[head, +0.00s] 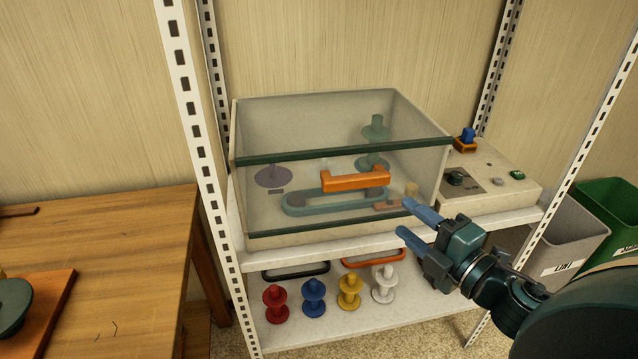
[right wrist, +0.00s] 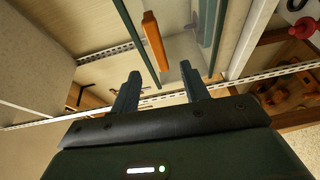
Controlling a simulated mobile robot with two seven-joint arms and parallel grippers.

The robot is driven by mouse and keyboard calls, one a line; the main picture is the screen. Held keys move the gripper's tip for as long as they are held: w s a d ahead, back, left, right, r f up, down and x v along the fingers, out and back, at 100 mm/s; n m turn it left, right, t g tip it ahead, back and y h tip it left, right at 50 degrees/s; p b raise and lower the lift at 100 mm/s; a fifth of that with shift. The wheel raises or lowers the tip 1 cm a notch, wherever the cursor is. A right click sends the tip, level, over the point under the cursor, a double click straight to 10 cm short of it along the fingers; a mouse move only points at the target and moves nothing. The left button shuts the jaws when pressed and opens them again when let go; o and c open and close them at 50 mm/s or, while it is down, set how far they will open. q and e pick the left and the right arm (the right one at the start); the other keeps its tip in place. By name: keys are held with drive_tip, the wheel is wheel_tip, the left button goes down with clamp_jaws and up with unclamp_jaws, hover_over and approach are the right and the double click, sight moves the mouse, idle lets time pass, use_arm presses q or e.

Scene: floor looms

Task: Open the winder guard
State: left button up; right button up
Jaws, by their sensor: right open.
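The winder guard (head: 270,210) is a clear box-like cover with dark green edge strips, standing closed on the upper shelf. An orange handle (head: 355,180) is fixed on its front; it also shows in the right wrist view (right wrist: 155,42). Through the guard I see a green belt-like loop, a purple disc and green spool-shaped parts. My right gripper (head: 404,218) is open and empty, in front of the guard's lower right corner, to the right of and below the handle, apart from it. In the right wrist view its two fingers (right wrist: 160,88) point toward the guard. My left gripper is not in view.
A control box (head: 510,172) with knobs and a blue switch (head: 467,136) stands right of the guard. Several coloured spools (head: 313,295) stand on the lower shelf. White shelf posts (head: 196,130) flank the guard. A wooden table (head: 110,250) is at left, grey and green bins (head: 608,205) at right.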

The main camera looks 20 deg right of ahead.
sight(361, 184)
drive_tip(key=shift+n, duration=0.3)
drive_tip(key=w+a, duration=0.1)
drive_tip(key=w, duration=0.3)
drive_tip(key=w+a+p, duration=0.1)
drive_tip(key=w, duration=0.4)
drive_tip(key=w+a+p, duration=0.1)
drive_tip(key=w, duration=0.3)
drive_tip(key=shift+w+r, duration=0.2)
drive_tip(key=shift+r, duration=0.05)
clamp_jaws()
